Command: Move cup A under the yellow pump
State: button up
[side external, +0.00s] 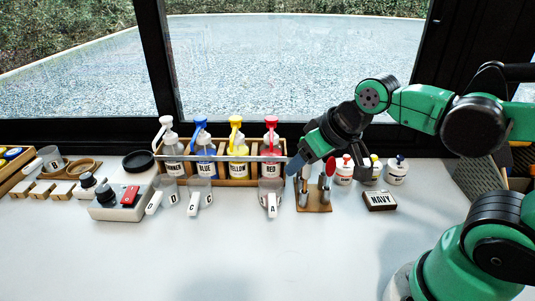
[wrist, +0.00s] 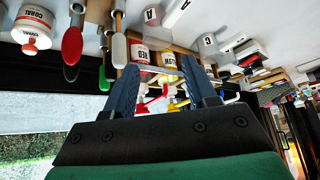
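Cup A (side external: 270,187) is a clear cup with a white handle marked A. It stands upright on the table in front of the red pump bottle (side external: 271,158). Its A tag (wrist: 152,14) shows upside down at the top of the wrist view. The yellow pump bottle (side external: 237,158) stands in the wooden rack just left of the red one, and the table in front of it is bare. My gripper (side external: 291,170) is above and right of cup A, near the rack's right end. In the wrist view its blue fingers (wrist: 158,66) are apart with nothing held between them.
Cup C (side external: 199,192) and cup D (side external: 165,192) stand further left. The front table is clear.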

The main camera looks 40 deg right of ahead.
aim_at(273, 204)
jog(key=w+a+f+m+g, duration=0.1)
jog(key=m+g, duration=0.1)
jog(key=w+a+f+m+g, duration=0.1)
jog(key=m+g, duration=0.1)
jog(key=w+a+f+m+g, duration=0.1)
jog(key=f+m+g, duration=0.1)
jog(key=m, duration=0.1)
jog(key=shift+w, duration=0.4)
jog(key=shift+a+f, duration=0.1)
jog(key=shift+f, duration=0.1)
jog(key=shift+w+a+f+m+g, duration=0.1)
jog(key=shift+f+m+g, duration=0.2)
jog(key=shift+f+m, duration=0.1)
jog(key=shift+f, duration=2.7)
grip_shut()
